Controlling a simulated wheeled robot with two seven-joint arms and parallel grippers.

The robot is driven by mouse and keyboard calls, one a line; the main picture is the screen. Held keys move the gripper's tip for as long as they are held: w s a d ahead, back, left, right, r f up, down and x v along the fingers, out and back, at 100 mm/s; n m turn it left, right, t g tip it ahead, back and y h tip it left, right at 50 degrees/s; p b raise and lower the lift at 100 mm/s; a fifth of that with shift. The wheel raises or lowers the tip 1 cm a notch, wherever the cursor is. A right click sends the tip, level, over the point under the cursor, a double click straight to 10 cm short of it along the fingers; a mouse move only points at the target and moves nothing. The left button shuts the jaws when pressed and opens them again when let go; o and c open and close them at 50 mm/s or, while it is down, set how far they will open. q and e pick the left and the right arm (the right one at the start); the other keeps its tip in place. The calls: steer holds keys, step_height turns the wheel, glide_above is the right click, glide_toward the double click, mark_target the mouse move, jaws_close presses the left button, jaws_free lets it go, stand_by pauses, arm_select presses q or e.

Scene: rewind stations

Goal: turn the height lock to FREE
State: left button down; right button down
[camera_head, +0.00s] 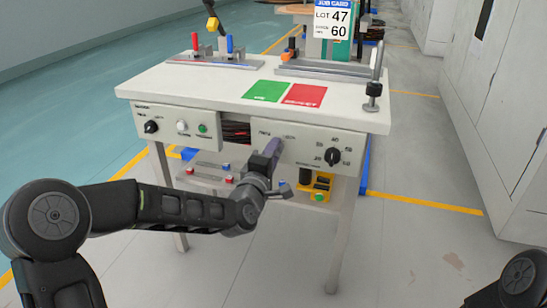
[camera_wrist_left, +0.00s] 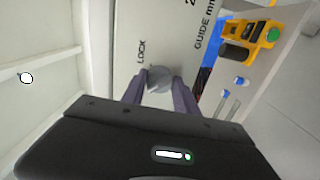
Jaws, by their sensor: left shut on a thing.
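The height lock is a small grey round knob (camera_wrist_left: 157,77) on the pale front panel (camera_wrist_left: 128,40), with the word LOCK beside it in the left wrist view. My left gripper (camera_head: 274,147) reaches the right-hand front panel (camera_head: 310,146) of the bench in the head view. It is shut on the knob, with one finger on each side. The gripper hides the knob in the head view, and I cannot read which way the knob points. A word FREE is not readable in the left wrist view. My right gripper is out of view.
A black dial (camera_head: 332,156) sits right of the gripper on the same panel. The left panel (camera_head: 180,128) carries another dial (camera_head: 151,127) and buttons. A yellow box (camera_head: 317,187) stands on the shelf below. Green (camera_head: 267,90) and red (camera_head: 305,95) mats lie on the bench top.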

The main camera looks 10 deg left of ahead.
arm_select(q)
steer(key=shift+n, duration=0.3)
steer(key=c, duration=0.9)
jaws_free()
steer(key=shift+c, duration=0.2)
steer(key=shift+s, duration=0.1)
steer(key=s+p, duration=0.1)
steer(key=s, duration=0.6)
steer(key=shift+s+a, duration=0.3)
steer(key=shift+s, duration=0.05)
